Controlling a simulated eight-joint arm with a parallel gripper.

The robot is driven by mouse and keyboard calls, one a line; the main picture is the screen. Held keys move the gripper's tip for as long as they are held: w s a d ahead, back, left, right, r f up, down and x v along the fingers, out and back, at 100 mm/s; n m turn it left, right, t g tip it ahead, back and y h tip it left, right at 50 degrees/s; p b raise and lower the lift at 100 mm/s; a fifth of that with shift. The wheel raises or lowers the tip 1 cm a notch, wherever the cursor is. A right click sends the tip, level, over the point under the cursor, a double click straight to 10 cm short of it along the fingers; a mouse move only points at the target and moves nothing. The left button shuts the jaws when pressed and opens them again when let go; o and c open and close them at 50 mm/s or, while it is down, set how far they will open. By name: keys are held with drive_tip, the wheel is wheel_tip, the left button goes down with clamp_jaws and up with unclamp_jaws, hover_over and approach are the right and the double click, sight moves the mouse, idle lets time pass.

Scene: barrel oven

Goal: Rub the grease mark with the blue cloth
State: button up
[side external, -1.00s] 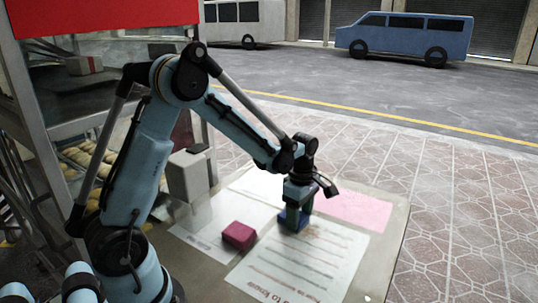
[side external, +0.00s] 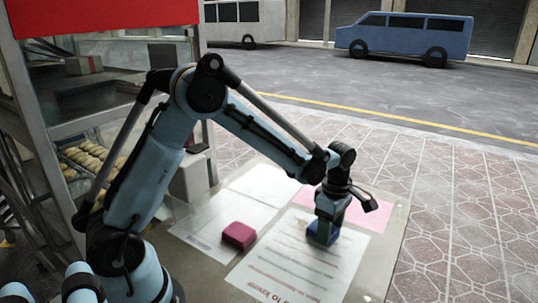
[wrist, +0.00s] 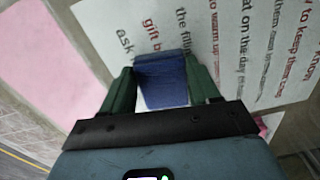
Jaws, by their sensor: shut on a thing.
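My gripper (side external: 324,220) is shut on the blue cloth (side external: 322,236), a folded dark-blue block low over the printed sheet (side external: 290,264). In the wrist view the cloth (wrist: 162,78) sits between the two green fingers (wrist: 162,92). The cloth looks to be on the paper, though its contact edge is hard to see. No grease mark shows clearly now; the cloth and gripper cover the area where a faint brownish smear showed earlier.
A dark-red block (side external: 239,235) lies to the left on the papers. A pink sheet (side external: 362,213) lies behind the gripper. A grey-white box (side external: 190,178) stands at the back left, near the cabinet post. The counter's right side is clear.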

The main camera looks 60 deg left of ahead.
drive_tip(key=shift+s+a, duration=0.8)
drive_tip(key=shift+a, duration=0.85)
drive_tip(key=shift+s+a, duration=0.85)
drive_tip(key=shift+a, duration=0.75)
drive_tip(key=shift+s+a, duration=0.8)
drive_tip(key=shift+a, duration=0.85)
drive_tip(key=shift+w+d, duration=0.6)
drive_tip(key=shift+d, duration=0.65)
drive_tip(key=shift+w+d, duration=0.65)
drive_tip(key=shift+d, duration=0.65)
drive_tip(key=shift+w+d, duration=0.6)
drive_tip(key=shift+d, duration=0.65)
drive_tip(key=shift+w+d+f, duration=0.1)
drive_tip(key=shift+w+d, duration=0.1)
drive_tip(key=shift+d, duration=0.15)
drive_tip(key=shift+w+d, duration=0.3)
drive_tip(key=shift+d, duration=0.4)
drive_tip(key=shift+r, duration=4.2)
